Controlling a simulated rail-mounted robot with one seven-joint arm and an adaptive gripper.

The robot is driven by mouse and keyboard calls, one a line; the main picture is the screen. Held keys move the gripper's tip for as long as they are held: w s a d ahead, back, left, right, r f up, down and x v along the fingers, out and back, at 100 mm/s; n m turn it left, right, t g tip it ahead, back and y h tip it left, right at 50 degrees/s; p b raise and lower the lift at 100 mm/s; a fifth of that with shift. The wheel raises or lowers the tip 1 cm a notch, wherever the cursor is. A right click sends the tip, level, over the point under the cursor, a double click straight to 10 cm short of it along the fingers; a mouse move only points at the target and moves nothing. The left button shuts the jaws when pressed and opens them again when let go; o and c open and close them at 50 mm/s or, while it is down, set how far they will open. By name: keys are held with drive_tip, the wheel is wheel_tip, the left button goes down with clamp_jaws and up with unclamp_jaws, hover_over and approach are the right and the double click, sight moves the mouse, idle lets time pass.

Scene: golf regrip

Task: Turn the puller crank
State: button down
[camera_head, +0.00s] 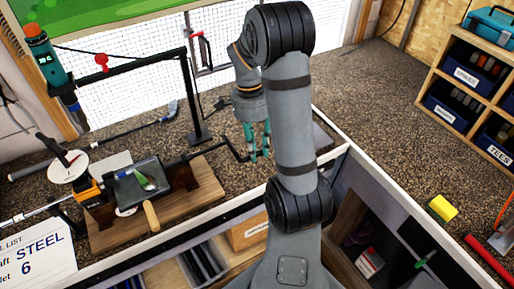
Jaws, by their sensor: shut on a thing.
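The puller stands on a wooden base (205,200) at the left of the bench. Its black crank (234,151) reaches right from the base and bends down toward my gripper. My gripper (259,153) has teal fingers and points down beside the grey arm link. It is shut on the crank's end, though the grip itself is small and partly hidden in this view. A dark tray (142,183) with a green-and-white item and a wooden-handled tool (151,214) are at the puller's left part.
A black frame (187,95) rises behind the puller. A teal heat tool (50,65) hangs at its left end. A round dial (68,167) stands at the left. A shelf of bins (470,80), a yellow block (443,207) and a red tube (488,258) are at the right.

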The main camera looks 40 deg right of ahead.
idle(0.3)
drive_tip(key=shift+w+r+g+p, duration=0.15)
drive_tip(key=shift+r+g+p, duration=0.45)
drive_tip(key=shift+p, duration=0.6)
drive_tip(key=shift+w+r+g+p, duration=0.2)
drive_tip(key=shift+g+p, duration=0.1)
drive_tip(key=shift+p, duration=0.3)
drive_tip(key=shift+f, duration=0.1)
drive_tip(key=c, duration=1.5)
unclamp_jaws()
drive_tip(key=shift+s, duration=0.1)
